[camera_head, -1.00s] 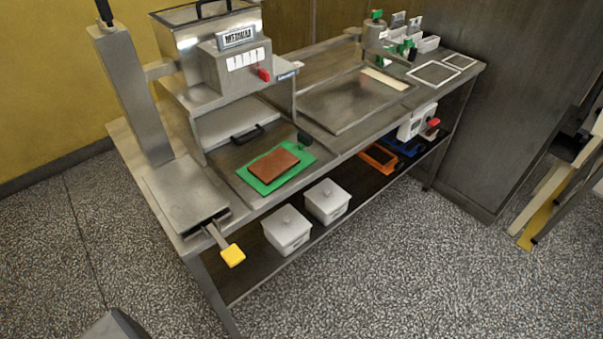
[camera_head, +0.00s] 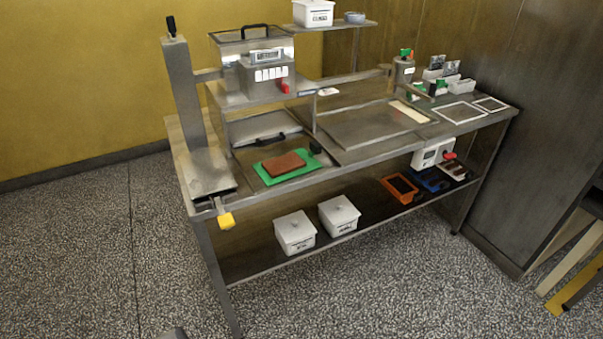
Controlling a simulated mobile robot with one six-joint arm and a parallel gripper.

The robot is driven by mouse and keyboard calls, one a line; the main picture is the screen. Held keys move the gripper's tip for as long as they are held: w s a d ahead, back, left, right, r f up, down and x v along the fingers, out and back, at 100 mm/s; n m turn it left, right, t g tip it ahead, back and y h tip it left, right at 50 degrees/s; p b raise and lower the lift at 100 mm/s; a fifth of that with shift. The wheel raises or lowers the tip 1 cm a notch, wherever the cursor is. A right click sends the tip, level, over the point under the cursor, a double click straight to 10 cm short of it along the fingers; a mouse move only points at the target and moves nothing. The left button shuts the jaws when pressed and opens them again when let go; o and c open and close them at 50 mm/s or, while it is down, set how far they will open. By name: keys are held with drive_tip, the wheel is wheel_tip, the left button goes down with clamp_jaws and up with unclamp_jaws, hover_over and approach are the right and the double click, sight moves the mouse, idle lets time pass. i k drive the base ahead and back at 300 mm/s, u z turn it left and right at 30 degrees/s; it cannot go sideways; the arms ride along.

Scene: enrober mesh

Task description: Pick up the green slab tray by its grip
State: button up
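The green slab tray (camera_head: 264,175) lies flat on the steel bench, in front of the enrober machine (camera_head: 256,75). A brown slab (camera_head: 285,163) rests on it. A small dark block (camera_head: 315,147), apparently the tray's grip, stands at the tray's right rear corner. My gripper is not in view, so its state does not show. A small dark piece at the bottom edge of the picture may be part of my own body.
Two white lidded tubs (camera_head: 295,233) stand on the lower shelf, with orange (camera_head: 399,188) and blue trays farther right. Speckled floor before the bench is clear.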

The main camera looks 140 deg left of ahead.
sight(273, 171)
drive_tip(key=u, duration=0.75)
drive_tip(key=i, duration=0.1)
drive_tip(key=u, duration=0.2)
drive_tip(key=k, duration=0.25)
drive_tip(key=u, duration=2.85)
drive_tip(key=k, duration=0.25)
drive_tip(key=u, duration=1.5)
